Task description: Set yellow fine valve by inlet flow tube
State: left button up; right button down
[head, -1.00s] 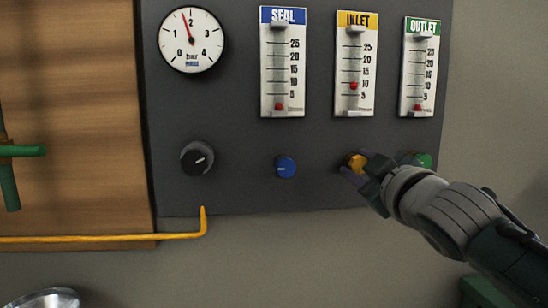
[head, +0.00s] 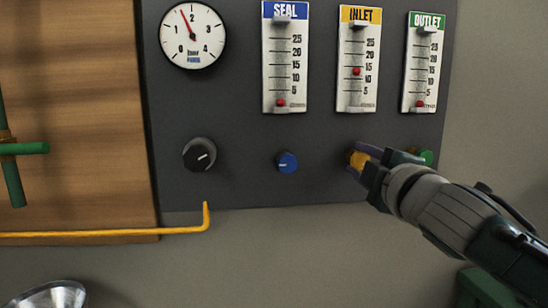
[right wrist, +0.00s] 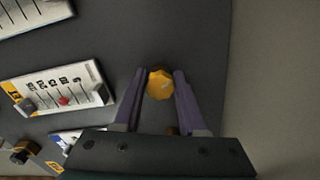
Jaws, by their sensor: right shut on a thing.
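The yellow fine valve knob (head: 356,159) sits on the dark panel below the inlet flow tube. My right gripper (head: 366,162) is shut on this knob, and its fingers partly cover it. In the right wrist view the yellow knob (right wrist: 160,85) is between the two purple fingers (right wrist: 158,98). The inlet flow tube (head: 358,58) has a yellow label, and its red ball stands between 10 and 15. The ball also shows on the tube in the right wrist view (right wrist: 62,100). My left gripper is not in view.
The seal tube (head: 286,57) and outlet tube (head: 420,62) flank the inlet tube, both balls near the bottom. A blue knob (head: 287,162), a black knob (head: 199,154) and a dial gauge (head: 192,35) are on the panel. A green knob (head: 426,157) is partly hidden behind my gripper.

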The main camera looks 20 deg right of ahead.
dwell(0.3)
jog(key=shift+c, duration=2.3)
grip_release()
jog(key=shift+s, duration=0.1)
jog(key=shift+s+a, duration=0.1)
jog(key=shift+s, duration=0.25)
jog(key=v, duration=0.9)
